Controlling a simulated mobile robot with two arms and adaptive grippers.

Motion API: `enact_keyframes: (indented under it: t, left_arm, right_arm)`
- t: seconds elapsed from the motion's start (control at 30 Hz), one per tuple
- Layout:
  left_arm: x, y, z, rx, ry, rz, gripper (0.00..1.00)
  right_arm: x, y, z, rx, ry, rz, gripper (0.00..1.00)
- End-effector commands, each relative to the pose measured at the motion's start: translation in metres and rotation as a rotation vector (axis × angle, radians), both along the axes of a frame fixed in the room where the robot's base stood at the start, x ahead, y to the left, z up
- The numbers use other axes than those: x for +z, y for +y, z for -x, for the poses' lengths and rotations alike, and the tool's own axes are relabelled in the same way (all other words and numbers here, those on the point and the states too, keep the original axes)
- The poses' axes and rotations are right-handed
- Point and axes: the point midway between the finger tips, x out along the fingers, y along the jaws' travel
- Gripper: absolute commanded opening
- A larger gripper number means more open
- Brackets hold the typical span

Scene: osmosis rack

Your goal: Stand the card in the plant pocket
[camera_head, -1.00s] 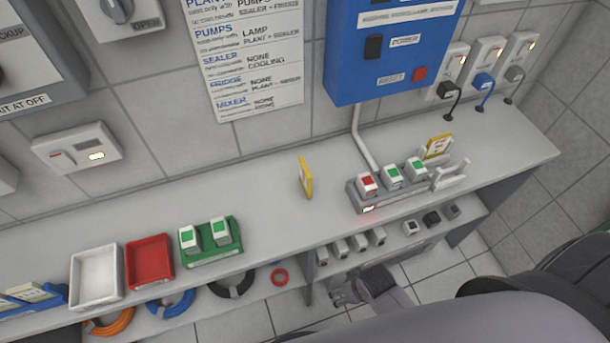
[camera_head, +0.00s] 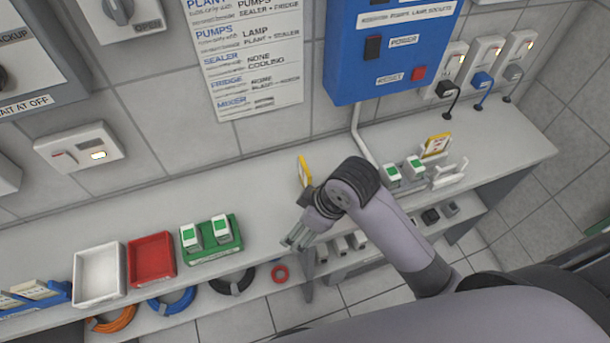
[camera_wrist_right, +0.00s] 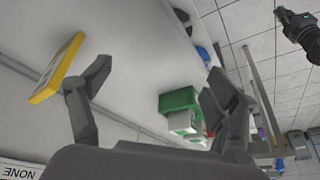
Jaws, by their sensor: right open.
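A yellow-edged card (camera_head: 304,172) stands upright on the bench, its lower part close to my right gripper in the head view. In the wrist view the card (camera_wrist_right: 57,68) is just outside the left-hand finger, not between the fingers. My right gripper (camera_head: 296,232) is open and empty over the bench's front part; its spread fingers also show in the wrist view (camera_wrist_right: 158,82). A dark gripper, apparently my left (camera_wrist_right: 302,28), shows at the wrist view's top right; its jaws are unclear. No pocket is readable as the plant one; a blue holder (camera_head: 62,294) with cards is at far left.
A green tray (camera_head: 222,254) with two white blocks, a red tray (camera_head: 151,262) and a white tray (camera_head: 98,276) line the bench's left. A socket strip, partly behind my arm, a white stand (camera_head: 452,176) and another yellow-framed card (camera_head: 437,145) are right. The bench's left-centre is clear.

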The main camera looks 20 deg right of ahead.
Motion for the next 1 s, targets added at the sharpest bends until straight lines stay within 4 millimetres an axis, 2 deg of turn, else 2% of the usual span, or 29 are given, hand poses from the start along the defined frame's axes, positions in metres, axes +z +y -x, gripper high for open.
enact_keyframes:
  t: [0.03,0.13,0.27,0.5,0.6,0.7,0.83,1.0]
  left_arm:
    - [0.0,0.0,0.0,0.0,0.001,0.0,0.0]
    - [0.0,0.0,0.001,-0.001,0.001,0.0,0.0]
    - [0.0,0.0,0.001,-0.001,0.002,-0.001,0.0]
    - [0.0,0.0,0.001,-0.002,0.002,-0.001,0.0]
    - [0.0,0.0,0.001,-0.002,0.002,-0.001,0.0]
    - [0.0,0.0,0.001,-0.002,0.002,0.0,0.0]
    - [0.0,0.0,0.001,-0.002,0.002,0.0,0.0]
    - [0.001,0.0,0.001,-0.002,0.001,0.001,0.0]
  right_arm:
    - [0.008,0.005,-0.016,0.075,-0.012,0.016,0.82]
    - [0.024,0.013,-0.04,0.24,-0.016,0.059,0.82]
    - [0.05,0.01,-0.071,0.441,-0.006,0.141,0.82]
    - [0.115,-0.024,-0.12,0.695,0.054,0.302,0.82]
    - [0.14,-0.039,-0.132,0.747,0.081,0.341,0.82]
    - [0.156,-0.049,-0.139,0.777,0.1,0.363,0.82]
    - [0.162,-0.054,-0.141,0.794,0.113,0.372,0.82]
    - [0.135,-0.054,-0.14,0.796,0.117,0.368,0.82]
